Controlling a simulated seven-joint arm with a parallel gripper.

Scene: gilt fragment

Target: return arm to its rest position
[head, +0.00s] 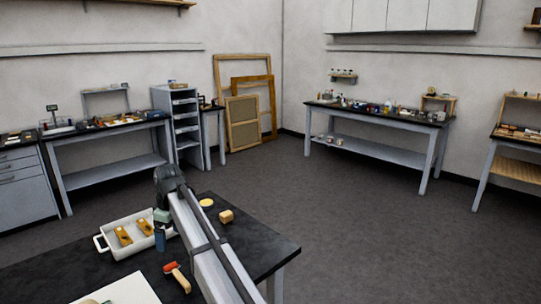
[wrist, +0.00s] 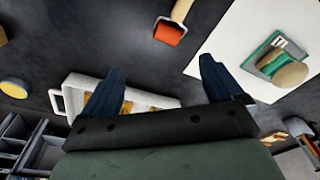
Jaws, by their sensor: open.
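My gripper (head: 160,246) hangs above the dark worktable (head: 215,230), over the right side of the white tray in the head view. In the wrist view its two blue fingers (wrist: 161,66) are spread wide with nothing between them. The white tray (head: 98,243) holds two ochre-gold pieces, a left one (head: 123,236) and a right one (head: 145,227). The tray also shows in the wrist view (wrist: 75,84), partly hidden behind my gripper. My arm reaches in from the lower right and covers part of the table.
A red-headed tool (head: 177,277), a tan block (head: 226,216) and a round yellow item (head: 206,202) lie on the table. A white sheet (head: 128,290) lies at the front, with a green-and-tan object (wrist: 277,62) on it. Other benches stand along the walls, with open floor between.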

